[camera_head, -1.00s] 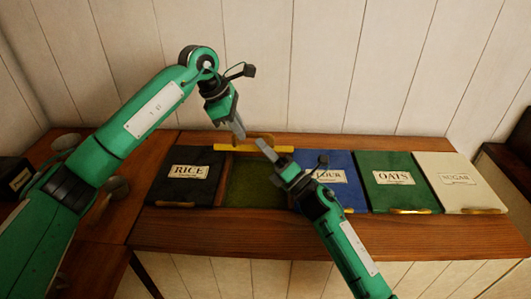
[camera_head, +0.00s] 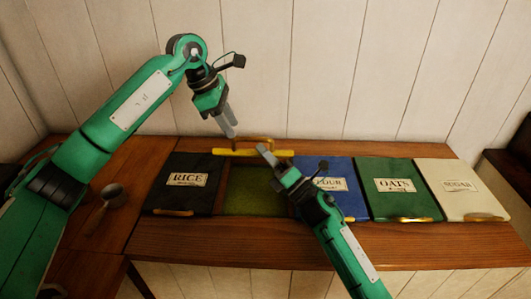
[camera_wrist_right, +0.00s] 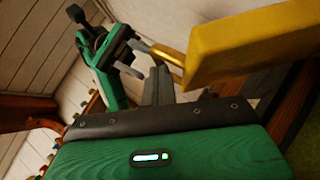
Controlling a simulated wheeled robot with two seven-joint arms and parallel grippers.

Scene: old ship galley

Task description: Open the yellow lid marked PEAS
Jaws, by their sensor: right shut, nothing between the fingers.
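The yellow lid (camera_head: 238,152) stands raised at the back of its bin and shows edge-on in the head view. Its PEAS marking is hidden. Its brass handle (camera_head: 268,141) sticks out behind it. The bin below is open, with green contents (camera_head: 257,190). My left gripper (camera_head: 233,133) is just above the lid's left part, beside the handle; its jaw state is unclear. My right gripper (camera_head: 264,149) is shut and empty in front of the lid's right part. In the right wrist view the yellow lid (camera_wrist_right: 245,45) is close beside the right fingers (camera_wrist_right: 158,85).
The black RICE lid (camera_head: 182,198) is left of the open bin. The blue FLOUR lid (camera_head: 345,195), green OATS lid (camera_head: 400,200) and cream SUGAR lid (camera_head: 465,203) lie shut to the right. A metal scoop (camera_head: 112,193) lies on the wood at left.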

